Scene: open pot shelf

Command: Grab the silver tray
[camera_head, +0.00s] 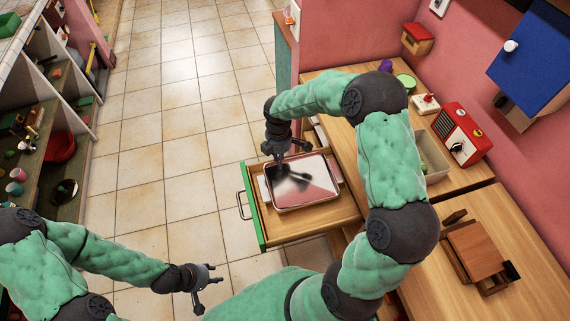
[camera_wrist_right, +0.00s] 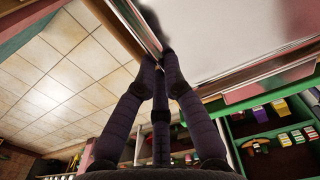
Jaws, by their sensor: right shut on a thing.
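The silver tray (camera_head: 303,183) lies in an open wooden drawer (camera_head: 325,217) with a green front. My right gripper (camera_head: 281,163) reaches down from above to the tray's far left edge. In the right wrist view my right gripper's fingers (camera_wrist_right: 161,64) are closed together on the rim of the silver tray (camera_wrist_right: 225,35), whose shiny surface fills the upper right. My left gripper (camera_head: 205,282) is apart from the drawer, over the floor at the lower middle, with its fingers spread and nothing between them.
A wooden counter (camera_head: 470,183) on the right bears a red radio-like box (camera_head: 458,135), a beige bin (camera_head: 432,158) and a small wooden chair-like piece (camera_head: 475,250). Shelves with small items stand at the far left. The tiled floor (camera_head: 180,100) between is clear.

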